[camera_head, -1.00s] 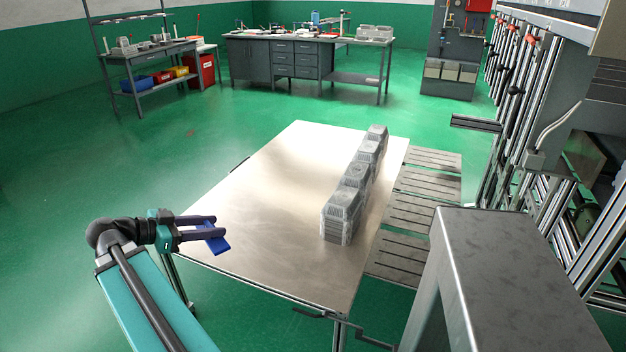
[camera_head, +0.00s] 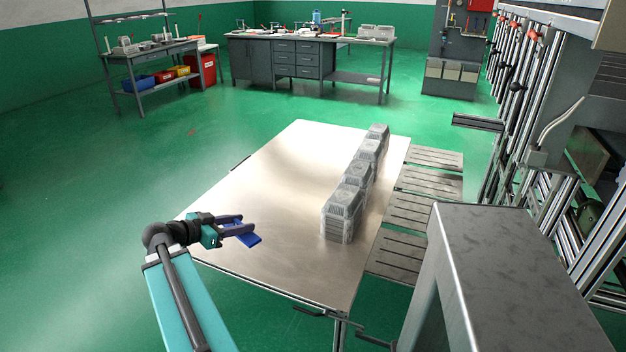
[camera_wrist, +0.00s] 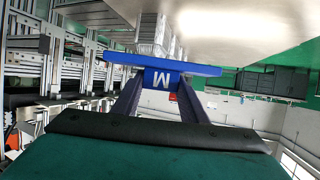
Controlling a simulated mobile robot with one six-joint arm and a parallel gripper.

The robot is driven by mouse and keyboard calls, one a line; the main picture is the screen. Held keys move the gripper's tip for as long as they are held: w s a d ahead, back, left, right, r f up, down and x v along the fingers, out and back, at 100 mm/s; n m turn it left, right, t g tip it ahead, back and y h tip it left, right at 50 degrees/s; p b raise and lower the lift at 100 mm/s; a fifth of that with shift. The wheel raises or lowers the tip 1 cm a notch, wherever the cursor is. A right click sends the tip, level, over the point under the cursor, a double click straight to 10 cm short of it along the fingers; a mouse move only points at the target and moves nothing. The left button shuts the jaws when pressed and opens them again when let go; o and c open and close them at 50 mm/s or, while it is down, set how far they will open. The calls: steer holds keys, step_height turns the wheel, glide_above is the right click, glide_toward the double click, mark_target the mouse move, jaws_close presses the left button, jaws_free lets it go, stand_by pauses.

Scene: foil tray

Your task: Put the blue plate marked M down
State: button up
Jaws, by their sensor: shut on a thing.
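The blue plate (camera_head: 248,239) is held in my gripper (camera_head: 240,228), over the near left part of the metal table. In the wrist view the blue plate (camera_wrist: 185,66) shows a white letter M and lies between the two dark fingers of my gripper (camera_wrist: 160,88). The gripper is shut on it. The plate appears to be above the table top, but the exact gap cannot be told.
The metal table (camera_head: 270,190) is bare on its left and middle. A row of stacked foil trays (camera_head: 341,215) runs along its right side. A grey metal block (camera_head: 500,250) stands at the near right. Slatted panels (camera_head: 410,212) adjoin the table's right edge.

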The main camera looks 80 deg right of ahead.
mark_target(262, 244)
steer(key=s+d+f+n+t, duration=0.1)
steer(key=s+d+f, duration=0.1)
steer(key=f, duration=0.4)
steer(key=s+d+f+n+t+h+b, duration=0.1)
steer(key=s+d+f+t, duration=0.1)
steer(key=f, duration=0.5)
steer(key=s+d+f+n+t+b, duration=0.1)
steer(key=s+d+f+n, duration=0.1)
steer(key=s+d+f, duration=0.2)
steer(key=shift+s+d+f+t+h, duration=0.1)
steer(key=shift+f+t+h, duration=0.1)
steer(key=shift+f, duration=0.6)
steer(key=shift+d+f+t+h, duration=0.1)
steer(key=shift+f+h, duration=0.1)
steer(key=shift+f, duration=0.6)
steer(key=shift+w+d+f+b, duration=0.2)
steer(key=shift+d+b, duration=0.2)
steer(key=shift+b, duration=1.25)
steer(key=w+d+b, duration=0.1)
steer(key=b, duration=0.6)
steer(key=shift+w+d, duration=0.1)
steer(key=shift+d, duration=0.05)
